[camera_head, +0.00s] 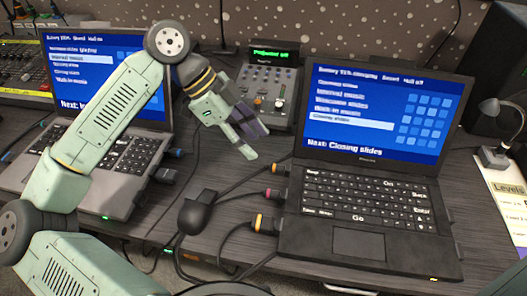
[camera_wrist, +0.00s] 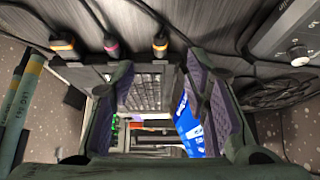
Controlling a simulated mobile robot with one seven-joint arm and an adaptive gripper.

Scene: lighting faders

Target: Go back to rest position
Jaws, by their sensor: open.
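My gripper (camera_head: 250,128) is open and empty in the head view, held above the desk between the two laptops. It is just in front of a small grey fader box (camera_head: 268,95) with a green display reading "Projector off". In the wrist view my gripper (camera_wrist: 165,98) shows two spread fingers with purple pads and nothing held between them. The black laptop (camera_head: 360,190) stands open to the right of my gripper, its screen reading "Next: Closing slides". Its keyboard (camera_wrist: 145,92) shows between the fingers in the wrist view.
A grey laptop (camera_head: 120,165) stands open at left, partly hidden by my arm. Cables with orange and pink plugs (camera_head: 268,222) run into the black laptop's left side. A black rounded object (camera_head: 200,212) lies between the laptops. A mixer (camera_head: 25,65) and a lamp (camera_head: 493,157) flank them.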

